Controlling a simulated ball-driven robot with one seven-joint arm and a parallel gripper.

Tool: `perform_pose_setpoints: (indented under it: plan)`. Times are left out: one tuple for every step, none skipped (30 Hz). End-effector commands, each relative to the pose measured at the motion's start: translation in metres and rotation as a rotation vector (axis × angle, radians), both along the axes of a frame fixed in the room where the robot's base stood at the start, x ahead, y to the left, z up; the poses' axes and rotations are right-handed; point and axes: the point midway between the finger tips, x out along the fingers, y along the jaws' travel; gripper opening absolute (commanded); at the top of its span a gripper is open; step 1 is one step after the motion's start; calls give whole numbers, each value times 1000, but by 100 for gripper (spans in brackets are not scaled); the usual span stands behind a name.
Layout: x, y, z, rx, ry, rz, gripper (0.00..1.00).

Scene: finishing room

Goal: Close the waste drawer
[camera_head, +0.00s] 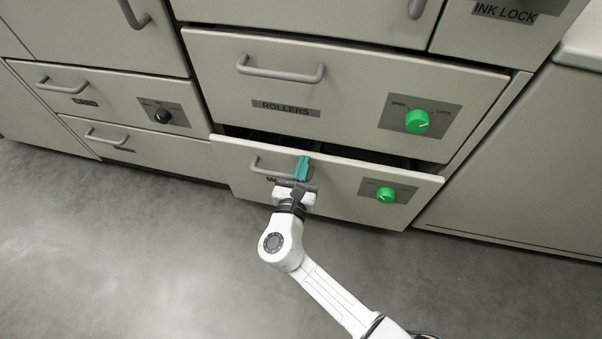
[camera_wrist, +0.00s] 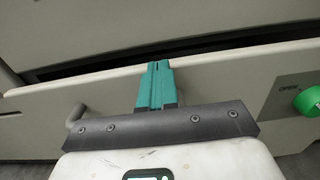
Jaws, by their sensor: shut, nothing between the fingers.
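A light grey lower drawer (camera_head: 340,193) stands partly pulled out, with a dark gap along its top edge. It has a grey bar handle (camera_head: 262,168) and a green knob (camera_head: 386,195) on a grey plate. Its label is mostly hidden behind my gripper, so I cannot read it. My gripper (camera_head: 303,164), with teal fingers, is shut and empty in front of the drawer, just right of the handle. In the wrist view the fingers (camera_wrist: 155,82) overlap the drawer front (camera_wrist: 215,75) near its top edge. I cannot tell whether they touch it.
Above is a drawer labelled ROLLERS (camera_head: 345,90) with a handle and a green knob (camera_head: 417,121). To the left are two more drawers, the upper one (camera_head: 110,92) with a dark knob (camera_head: 162,116). A plain cabinet (camera_head: 530,170) stands at right. The grey floor (camera_head: 130,240) in front is clear.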

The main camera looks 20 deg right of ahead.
Motion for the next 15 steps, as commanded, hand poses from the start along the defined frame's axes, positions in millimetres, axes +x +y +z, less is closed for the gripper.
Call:
perform_pose_setpoints:
  plan:
    - [0,0,0,0,0,0,0]
    - [0,0,0,0,0,0,0]
    - [0,0,0,0,0,0,0]
    - [0,0,0,0,0,0,0]
    - [0,0,0,0,0,0,0]
    - [0,0,0,0,0,0,0]
    - [0,0,0,0,0,0,0]
    - [1,-1,0,0,0,-1,0]
    - [2,-2,0,0,0,-1,0]
    - [4,-4,0,0,0,-2,0]
    - [7,-6,0,-1,-1,-3,0]
    - [12,-9,0,-1,-1,-4,0]
    - [15,-12,0,0,-1,-3,0]
    - [18,-14,0,0,-2,-3,0]
    - [21,-15,0,-1,-1,-2,0]
